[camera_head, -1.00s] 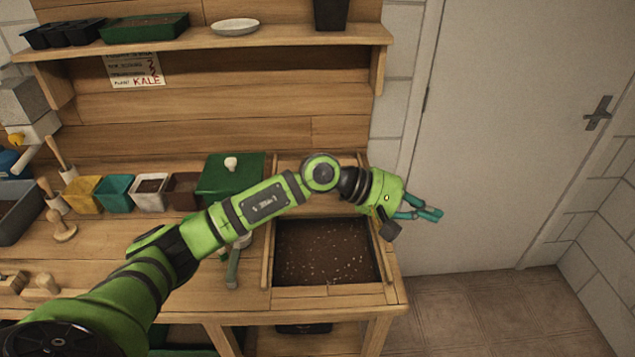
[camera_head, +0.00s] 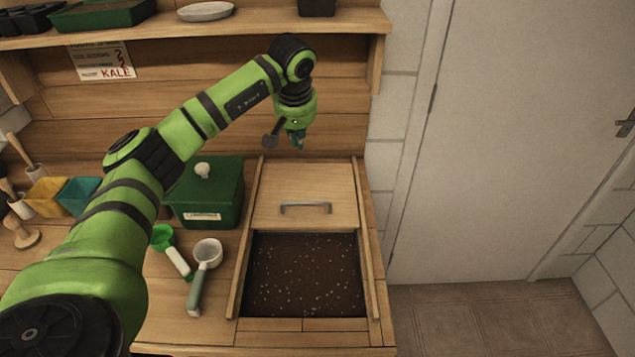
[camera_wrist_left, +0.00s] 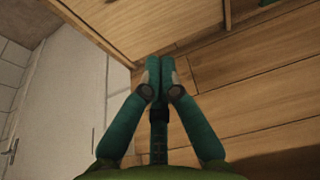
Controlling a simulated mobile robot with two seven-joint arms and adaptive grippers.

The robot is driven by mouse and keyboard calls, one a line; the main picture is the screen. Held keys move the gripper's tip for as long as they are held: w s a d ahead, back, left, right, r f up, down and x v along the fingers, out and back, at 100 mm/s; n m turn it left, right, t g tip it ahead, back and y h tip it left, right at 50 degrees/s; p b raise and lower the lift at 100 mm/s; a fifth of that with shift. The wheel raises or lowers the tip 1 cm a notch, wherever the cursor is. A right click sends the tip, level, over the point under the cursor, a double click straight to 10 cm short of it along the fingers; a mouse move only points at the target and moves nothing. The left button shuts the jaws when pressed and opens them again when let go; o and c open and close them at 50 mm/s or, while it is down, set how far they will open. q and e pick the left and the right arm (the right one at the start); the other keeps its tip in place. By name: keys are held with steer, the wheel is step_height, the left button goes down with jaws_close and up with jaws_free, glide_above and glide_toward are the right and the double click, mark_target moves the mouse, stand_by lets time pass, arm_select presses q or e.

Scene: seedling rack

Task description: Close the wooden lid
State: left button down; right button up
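The wooden lid (camera_head: 303,184) is a flat sliding panel between two side rails. It covers the back part of the soil bin (camera_head: 304,275), and the front part is open with dark speckled soil showing. A grey bar handle (camera_head: 305,208) is on the lid near its front edge. My left gripper (camera_head: 298,143) is above and behind the lid, apart from the handle. In the left wrist view its teal fingers (camera_wrist_left: 160,62) are together with nothing between them, in front of wooden boards. My right gripper is not in view.
A green box (camera_head: 207,193) with a white knob stands left of the bin. A green scoop (camera_head: 171,250) and a white scoop (camera_head: 206,265) lie in front of it. A shelf (camera_head: 345,20) runs above. A white door (camera_head: 520,130) is on the right.

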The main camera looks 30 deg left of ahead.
arm_select(q)
steer(key=b, duration=0.4)
glide_above(302, 207)
steer(key=w, duration=0.1)
step_height(302, 207, down, 6)
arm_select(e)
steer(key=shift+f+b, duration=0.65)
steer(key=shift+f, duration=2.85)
arm_select(q)
steer(key=p+x, duration=0.1)
steer(key=x, duration=0.9)
steer(key=shift+s+a+f+p, duration=0.1)
steer(key=shift+s+f+p, duration=0.05)
steer(key=shift+f+p, duration=0.3)
steer(key=shift+s, duration=0.15)
steer(key=shift+s+d+r+p, duration=0.15)
steer(key=shift+s+d+p, duration=0.4)
steer(key=shift+s, duration=0.2)
steer(key=shift+s+d+r+p, duration=0.15)
steer(key=shift+s+d+p, duration=0.25)
steer(key=shift+s+p, duration=0.25)
steer(key=shift+s, duration=0.1)
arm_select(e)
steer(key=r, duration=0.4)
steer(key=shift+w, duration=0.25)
arm_select(q)
steer(key=shift+f, duration=0.1)
